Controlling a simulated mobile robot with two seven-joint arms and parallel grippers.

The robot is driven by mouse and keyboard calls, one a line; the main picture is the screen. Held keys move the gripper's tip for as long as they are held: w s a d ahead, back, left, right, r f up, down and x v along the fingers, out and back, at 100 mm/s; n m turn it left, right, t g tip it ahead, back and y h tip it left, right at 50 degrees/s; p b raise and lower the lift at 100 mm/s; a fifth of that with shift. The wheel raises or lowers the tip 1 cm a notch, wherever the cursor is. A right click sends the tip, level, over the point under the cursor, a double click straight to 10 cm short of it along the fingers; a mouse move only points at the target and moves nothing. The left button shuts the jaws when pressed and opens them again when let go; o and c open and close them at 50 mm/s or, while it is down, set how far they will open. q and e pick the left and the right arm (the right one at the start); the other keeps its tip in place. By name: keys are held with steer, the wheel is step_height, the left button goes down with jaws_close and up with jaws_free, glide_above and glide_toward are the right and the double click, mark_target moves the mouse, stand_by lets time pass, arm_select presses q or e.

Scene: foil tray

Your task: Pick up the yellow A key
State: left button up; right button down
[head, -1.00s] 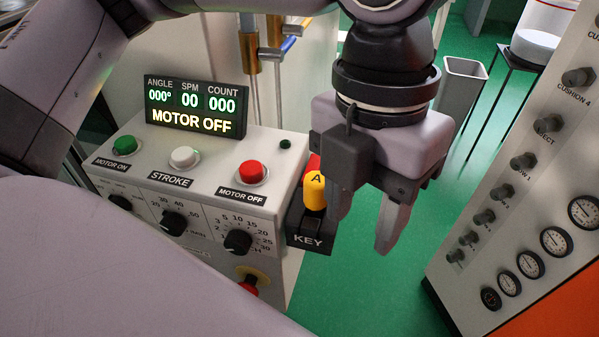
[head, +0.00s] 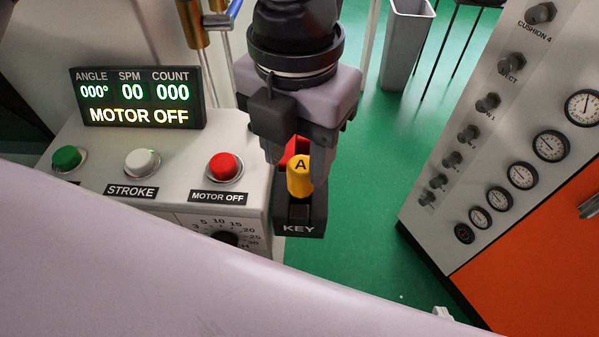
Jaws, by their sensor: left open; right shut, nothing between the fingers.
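The yellow A key (head: 300,180) stands upright in the black KEY holder (head: 299,229) on the right edge of the control box, in the head view. A red part (head: 288,153) shows just behind it. My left gripper (head: 296,157) is open, pointing down, right at the key. One finger shows left of the key and one at its right, partly hidden behind the yellow head. I cannot tell whether the fingers touch the key. My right gripper is not clearly in view.
The control box carries a lit display (head: 138,96) reading MOTOR OFF, and green, white (head: 142,161) and red (head: 225,165) buttons left of the key. A panel with knobs and gauges (head: 551,145) stands at right. Green floor (head: 365,240) lies between. My arm covers the lower left.

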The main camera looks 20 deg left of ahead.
arm_select(q)
steer(key=shift+w+d+f, duration=0.1)
steer(key=shift+w+f, duration=0.1)
steer(key=shift+f, duration=1.7)
steer(key=c, duration=0.8)
steer(key=shift+c, duration=0.2)
steer(key=shift+r, duration=0.1)
step_height(320, 180, up, 20)
steer(key=f, duration=0.1)
step_height(320, 180, up, 6)
steer(key=p, duration=0.5)
glide_above(301, 164)
steer(key=shift+s+r, duration=0.1)
steer(key=shift+r, duration=0.1)
steer(key=shift+f+b, duration=0.1)
steer(key=shift+b, duration=0.25)
